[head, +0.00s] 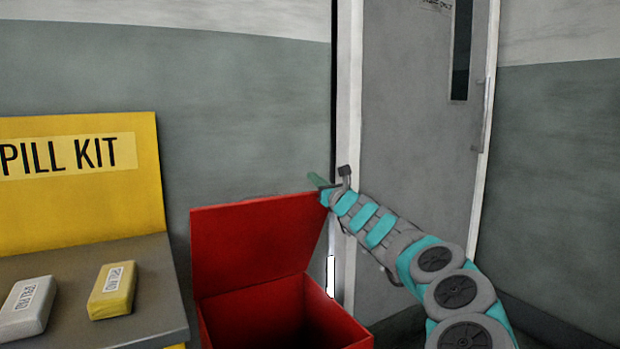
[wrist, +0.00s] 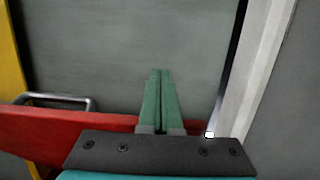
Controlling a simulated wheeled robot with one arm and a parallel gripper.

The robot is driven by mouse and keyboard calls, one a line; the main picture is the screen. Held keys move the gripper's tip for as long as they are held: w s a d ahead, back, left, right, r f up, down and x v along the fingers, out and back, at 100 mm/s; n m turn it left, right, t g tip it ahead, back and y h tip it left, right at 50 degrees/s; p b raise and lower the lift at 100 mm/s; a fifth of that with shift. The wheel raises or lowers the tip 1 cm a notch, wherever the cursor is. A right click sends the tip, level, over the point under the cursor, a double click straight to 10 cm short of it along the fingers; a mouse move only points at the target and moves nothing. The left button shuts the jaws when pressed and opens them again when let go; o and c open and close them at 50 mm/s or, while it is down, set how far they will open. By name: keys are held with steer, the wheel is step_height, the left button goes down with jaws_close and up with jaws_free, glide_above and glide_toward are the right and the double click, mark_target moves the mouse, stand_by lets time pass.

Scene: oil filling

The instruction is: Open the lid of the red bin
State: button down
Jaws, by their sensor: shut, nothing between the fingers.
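The red bin (head: 285,320) stands in the middle of the head view, right of the yellow spill kit stand. Its lid (head: 250,243) is raised and stands nearly upright at the back, so the dark inside shows. My gripper (head: 317,180) is at the upper right corner of the lid, with my arm reaching in from the right. In the wrist view the two green fingers (wrist: 160,72) lie together with nothing between them. The red lid (wrist: 50,132) runs across behind the gripper's base there. I cannot tell whether the gripper touches the lid.
The spill kit stand (head: 80,215) is at the left, with a grey shelf (head: 150,290) bearing a yellow pack (head: 112,290) and a pale pack (head: 28,308). A wall is behind the bin. A grey door (head: 415,120) with a white frame is at the right.

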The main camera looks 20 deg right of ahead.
steer(key=s+r, duration=0.3)
steer(key=s, duration=0.7)
step_height(320, 180, down, 10)
steer(key=s+d+n+g+h+b, duration=0.2)
steer(key=n+g+h+b, duration=0.2)
steer(key=n+h, duration=0.25)
steer(key=n+t+y+b, duration=0.6)
steer(key=n+t+y, duration=0.1)
steer(key=n, duration=2.3)
glide_toward(273, 202)
steer(key=shift+m+h, duration=0.35)
steer(key=x, duration=0.7)
steer(key=shift+f, duration=0.1)
